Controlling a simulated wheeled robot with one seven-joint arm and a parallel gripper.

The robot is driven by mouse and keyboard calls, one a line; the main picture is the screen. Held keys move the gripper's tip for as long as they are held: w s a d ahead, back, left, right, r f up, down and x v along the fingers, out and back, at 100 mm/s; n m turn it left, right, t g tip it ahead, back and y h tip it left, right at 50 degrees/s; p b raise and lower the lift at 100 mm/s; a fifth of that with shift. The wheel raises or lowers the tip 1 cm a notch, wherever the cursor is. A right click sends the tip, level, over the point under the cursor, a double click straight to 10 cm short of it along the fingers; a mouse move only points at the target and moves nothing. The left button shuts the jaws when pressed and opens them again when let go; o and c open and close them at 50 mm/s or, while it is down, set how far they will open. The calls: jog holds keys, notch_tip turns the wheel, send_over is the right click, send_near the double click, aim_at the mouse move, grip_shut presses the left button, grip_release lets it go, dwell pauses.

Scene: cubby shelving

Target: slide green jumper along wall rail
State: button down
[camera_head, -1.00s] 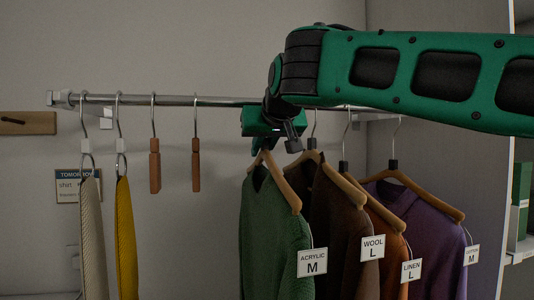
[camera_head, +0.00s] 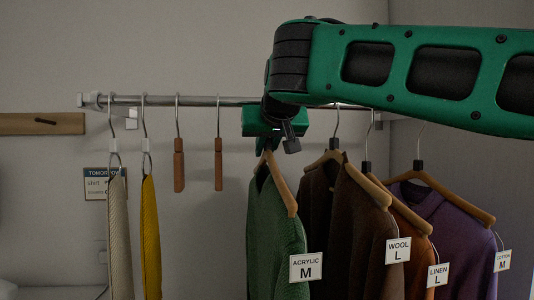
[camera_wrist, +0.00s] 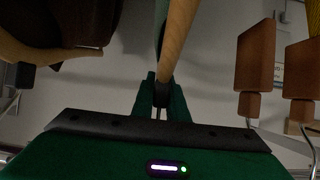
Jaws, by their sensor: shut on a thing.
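The green jumper (camera_head: 277,240) hangs upright on a wooden hanger (camera_head: 282,190), with a tag reading ACRYLIC M. It is the leftmost of the jumpers on the wall rail (camera_head: 195,101). My gripper (camera_head: 266,148) is shut at the top of this hanger, just below the rail. In the wrist view, my fingertips (camera_wrist: 160,98) close around the dark neck at the base of the wooden hanger (camera_wrist: 178,35). The hook on the rail is hidden behind my gripper and arm.
Right of it hang a brown jumper (camera_head: 358,225) tagged WOOL L, an orange one (camera_head: 413,258) and a purple one (camera_head: 455,235). To the left hang two wooden blocks (camera_head: 179,165) (camera_head: 218,165), a yellow cloth (camera_head: 151,235) and a beige cloth (camera_head: 118,235). Bare rail lies between blocks and gripper.

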jog(key=c, duration=1.7)
grip_release()
jog(key=shift+o, duration=0.2)
jog(key=v, duration=1)
jog(key=shift+s+d+r, duration=0.1)
jog(key=shift+s, duration=0.2)
